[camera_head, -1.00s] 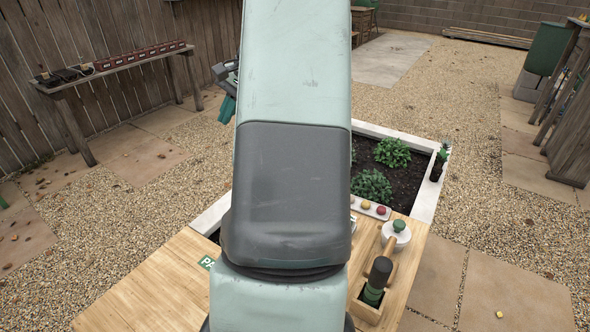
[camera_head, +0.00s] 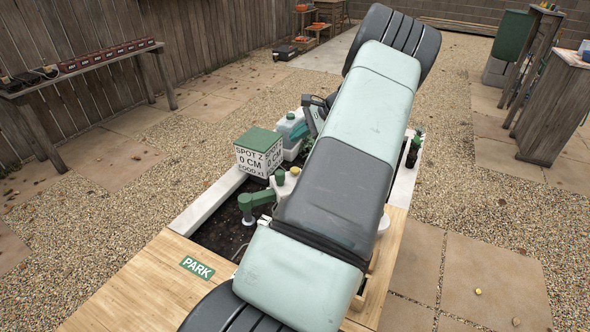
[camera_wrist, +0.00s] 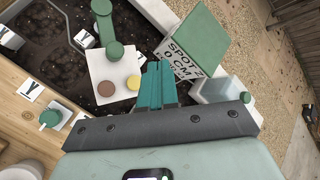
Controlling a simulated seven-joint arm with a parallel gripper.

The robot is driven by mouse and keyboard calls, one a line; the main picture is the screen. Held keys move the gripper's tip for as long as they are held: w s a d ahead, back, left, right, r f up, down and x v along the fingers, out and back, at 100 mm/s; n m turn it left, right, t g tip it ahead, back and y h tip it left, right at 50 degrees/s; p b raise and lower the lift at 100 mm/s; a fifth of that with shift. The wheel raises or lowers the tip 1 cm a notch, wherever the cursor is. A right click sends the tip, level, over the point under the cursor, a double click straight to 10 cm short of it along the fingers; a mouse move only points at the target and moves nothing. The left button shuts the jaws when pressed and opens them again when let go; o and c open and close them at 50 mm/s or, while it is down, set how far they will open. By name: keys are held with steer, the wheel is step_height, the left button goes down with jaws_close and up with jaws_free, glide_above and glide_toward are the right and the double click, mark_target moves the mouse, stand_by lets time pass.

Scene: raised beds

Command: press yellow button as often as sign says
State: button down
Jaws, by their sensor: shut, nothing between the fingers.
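The yellow button (camera_wrist: 133,82) sits on a white panel (camera_wrist: 102,66) beside a brown button (camera_wrist: 106,89) in the wrist view. My gripper (camera_wrist: 159,66) is shut and empty, its teal fingers just right of the yellow button in the picture. I cannot tell its height above the panel or whether it touches. A white sign box (camera_head: 258,160) with a green top reads "SPOT Z", "0 CM" and what looks like "FOOD x1" in the head view. It also shows in the wrist view (camera_wrist: 187,55), partly cut by my fingers. My arm hides much of the bed in the head view.
A white and green container (camera_head: 290,130) stands behind the sign. A green fixture (camera_head: 256,203) stands over the dark soil. A "PARK" label (camera_head: 197,267) marks the wooden deck (camera_head: 150,285). A lettered block (camera_wrist: 30,90) and a green knob (camera_wrist: 50,118) show in the wrist view.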

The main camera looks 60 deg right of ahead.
steer(key=shift+f, duration=4.4)
steer(key=shift+f, duration=0.15)
steer(key=shift+f, duration=0.3)
steer(key=shift+f, duration=0.55)
steer(key=shift+r, duration=1)
steer(key=shift+r, duration=2.5)
